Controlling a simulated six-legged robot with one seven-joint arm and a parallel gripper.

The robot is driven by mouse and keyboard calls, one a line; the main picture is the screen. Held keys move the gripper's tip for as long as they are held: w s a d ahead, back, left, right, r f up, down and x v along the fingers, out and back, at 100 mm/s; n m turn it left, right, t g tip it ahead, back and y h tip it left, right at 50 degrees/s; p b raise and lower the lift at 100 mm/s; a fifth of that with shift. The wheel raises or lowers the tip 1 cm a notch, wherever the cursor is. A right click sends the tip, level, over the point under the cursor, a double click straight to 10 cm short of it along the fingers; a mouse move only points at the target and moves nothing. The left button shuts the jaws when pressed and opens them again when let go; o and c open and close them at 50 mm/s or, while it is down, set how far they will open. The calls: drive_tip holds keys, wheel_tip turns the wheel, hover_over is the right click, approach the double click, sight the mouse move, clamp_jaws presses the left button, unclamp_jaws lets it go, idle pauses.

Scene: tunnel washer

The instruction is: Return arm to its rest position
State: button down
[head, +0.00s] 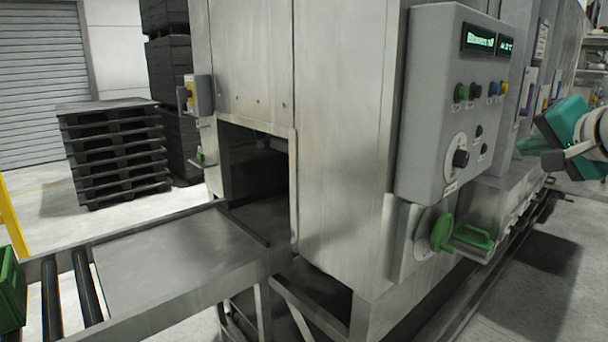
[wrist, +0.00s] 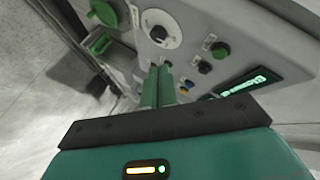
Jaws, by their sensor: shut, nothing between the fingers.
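My gripper (wrist: 160,70) shows in the wrist view as two slim green fingers side by side, shut with nothing between them. They point toward the grey control panel (wrist: 205,20); the gap between fingertips and panel is hard to judge. In the head view my arm's teal end part (head: 568,122) is at the right edge, in the air to the right of the control panel (head: 440,120). The fingers are hard to make out there.
The steel washer (head: 340,130) fills the middle, with a dark opening and a roller conveyor (head: 170,255) at left. A green handle (head: 455,233) sticks out below the panel. Stacked black pallets (head: 115,150) stand behind. Clear floor lies at lower right.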

drive_tip(key=s+a+f+n+g+y, duration=0.1)
drive_tip(key=s+a+f+n+g, duration=0.15)
drive_tip(key=a+f, duration=0.6)
drive_tip(key=s+a+f+n+g+y, duration=0.1)
drive_tip(key=s+a+f+n+g, duration=0.15)
drive_tip(key=a+f, duration=0.6)
drive_tip(key=s+a+f+n+g+h, duration=0.1)
drive_tip(key=s+a+f+n, duration=0.2)
drive_tip(key=s+f, duration=0.2)
drive_tip(key=s+a+f+n+g, duration=0.2)
drive_tip(key=s+a+f+n, duration=0.1)
drive_tip(key=f, duration=0.6)
drive_tip(key=shift+s+a+f+h, duration=0.4)
drive_tip(key=shift+s+a, duration=0.35)
drive_tip(key=shift+s, duration=0.25)
